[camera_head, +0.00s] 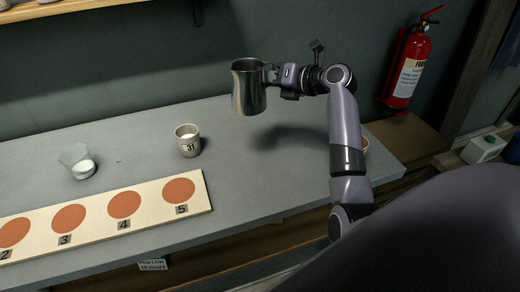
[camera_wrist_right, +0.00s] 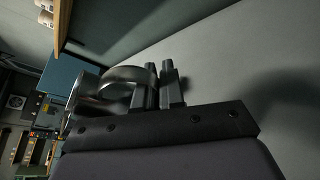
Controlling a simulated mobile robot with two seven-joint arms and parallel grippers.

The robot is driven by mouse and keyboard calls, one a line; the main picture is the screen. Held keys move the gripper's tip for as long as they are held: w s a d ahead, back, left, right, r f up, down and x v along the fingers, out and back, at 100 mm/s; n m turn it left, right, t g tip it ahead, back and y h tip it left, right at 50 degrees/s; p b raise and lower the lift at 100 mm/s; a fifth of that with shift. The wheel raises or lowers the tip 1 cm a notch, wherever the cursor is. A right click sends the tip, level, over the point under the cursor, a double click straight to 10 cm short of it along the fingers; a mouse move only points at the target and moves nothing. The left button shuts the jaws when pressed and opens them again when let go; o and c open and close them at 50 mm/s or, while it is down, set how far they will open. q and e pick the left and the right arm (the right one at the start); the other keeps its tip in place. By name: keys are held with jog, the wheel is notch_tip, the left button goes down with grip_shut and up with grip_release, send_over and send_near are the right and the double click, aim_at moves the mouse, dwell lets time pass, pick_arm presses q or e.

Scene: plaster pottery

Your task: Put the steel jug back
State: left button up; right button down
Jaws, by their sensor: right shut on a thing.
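The steel jug (camera_head: 247,92) hangs upright in the air above the grey table, in the upper middle of the head view. My right gripper (camera_head: 271,75) is shut on the jug's handle, at the jug's right side. In the right wrist view the jug (camera_wrist_right: 88,92) lies to the left, with its curved handle between the fingers of my right gripper (camera_wrist_right: 170,88). My left gripper is not in view.
Part of a bowl (camera_head: 365,145) shows behind my right arm. A fire extinguisher (camera_head: 407,68) hangs at right.

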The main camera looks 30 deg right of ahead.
notch_tip(320, 180, down, 15)
jog(key=b, duration=0.2)
jog(key=shift+r+b, duration=0.2)
jog(key=shift+b, duration=0.15)
jog(key=shift+f+b, duration=0.7)
jog(key=shift+f, duration=1.45)
jog(key=shift+f, duration=0.25)
jog(key=c, duration=1.2)
grip_release()
jog(key=shift+c, duration=0.2)
jog(key=shift+r, duration=0.1)
jog(key=shift+s+r, duration=0.15)
jog(key=p+v, duration=0.1)
jog(key=v, duration=1)
jog(key=shift+s+d+r+p, duration=0.1)
jog(key=shift+s+r+p, duration=0.05)
jog(key=shift+s+p, duration=0.15)
